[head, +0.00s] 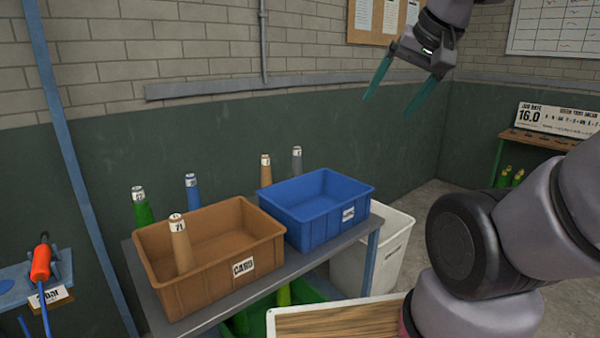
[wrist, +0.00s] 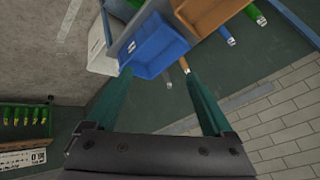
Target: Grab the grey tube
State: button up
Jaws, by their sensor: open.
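The grey tube (head: 297,160) stands upright behind the blue bin (head: 316,200), with a pale cap; its lower part is hidden by the bin. In the wrist view only a small pale end, which seems to be the grey tube (wrist: 168,82), shows beyond the blue bin's edge. My gripper (head: 386,106) is open and empty, with two teal fingers pointing down and left. It is above and to the right of the grey tube, well apart from it. In the wrist view my gripper (wrist: 157,74) spreads across the middle.
A tan tube (head: 265,170) stands just left of the grey one; a blue tube (head: 192,190) and a green tube (head: 142,207) are farther left. A brown bin (head: 215,277) holds another tan tube (head: 180,245). A wall rail (head: 270,83) runs behind; a white bin (head: 392,262) is below right.

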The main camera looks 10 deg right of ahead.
aim_at(298, 169)
jog(key=l+u, duration=0.1)
jog(key=u, duration=0.3)
jog(key=i+l+u, duration=0.1)
jog(key=u, duration=0.3)
jog(key=i+l+u, duration=0.15)
jog(key=l+u, duration=0.25)
jog(key=l, duration=0.5)
jog(key=l+u, duration=0.35)
jog(key=l, duration=2.15)
jog(key=u, duration=0.05)
